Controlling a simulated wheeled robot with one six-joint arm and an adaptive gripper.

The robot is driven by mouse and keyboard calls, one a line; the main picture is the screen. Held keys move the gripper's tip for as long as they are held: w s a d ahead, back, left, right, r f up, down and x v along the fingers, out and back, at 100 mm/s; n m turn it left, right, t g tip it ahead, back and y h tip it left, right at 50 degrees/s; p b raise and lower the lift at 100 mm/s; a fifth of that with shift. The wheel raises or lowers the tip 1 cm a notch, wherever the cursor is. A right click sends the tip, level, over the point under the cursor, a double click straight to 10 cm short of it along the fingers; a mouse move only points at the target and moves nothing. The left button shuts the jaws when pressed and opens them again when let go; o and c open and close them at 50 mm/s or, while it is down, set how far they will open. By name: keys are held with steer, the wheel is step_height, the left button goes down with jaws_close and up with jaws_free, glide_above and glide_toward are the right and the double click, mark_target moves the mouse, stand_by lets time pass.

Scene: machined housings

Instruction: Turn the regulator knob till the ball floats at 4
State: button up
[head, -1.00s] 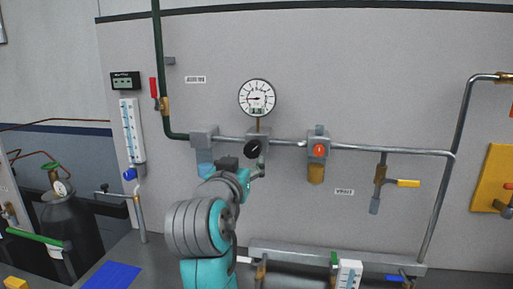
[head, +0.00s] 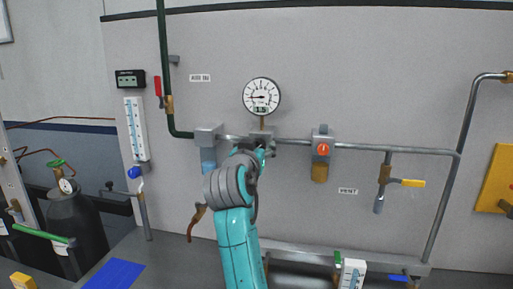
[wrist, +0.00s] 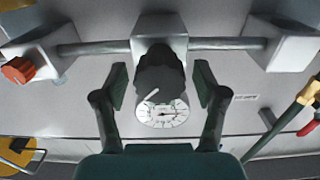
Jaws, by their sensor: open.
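The black regulator knob (wrist: 161,72) sits in the middle of the wrist view, with a pale mark on its lower edge. My gripper (wrist: 161,86) is open, one finger on each side of the knob with a visible gap to both. In the head view my arm hides most of the knob, and my gripper (head: 263,156) is just below the regulator block (head: 262,133). The round white gauge (head: 261,97) stands above it, its needle pointing left. A flowmeter tube with a blue scale (head: 136,127) hangs at the left; its ball is too small to make out.
A grey block with a blue bowl (head: 208,136) is left of the regulator. A red-knobbed unit (head: 323,149) is to its right on the same pipe. A blue knob (head: 134,172) sits under the flowmeter. A yellow-handled valve (head: 408,183) is farther right.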

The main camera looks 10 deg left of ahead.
steer(key=c, duration=1.1)
steer(key=shift+c, duration=0.2)
steer(key=m, duration=0.5)
steer(key=shift+d, duration=0.1)
steer(key=shift+d+f+m, duration=0.1)
steer(key=shift+m, duration=2.3)
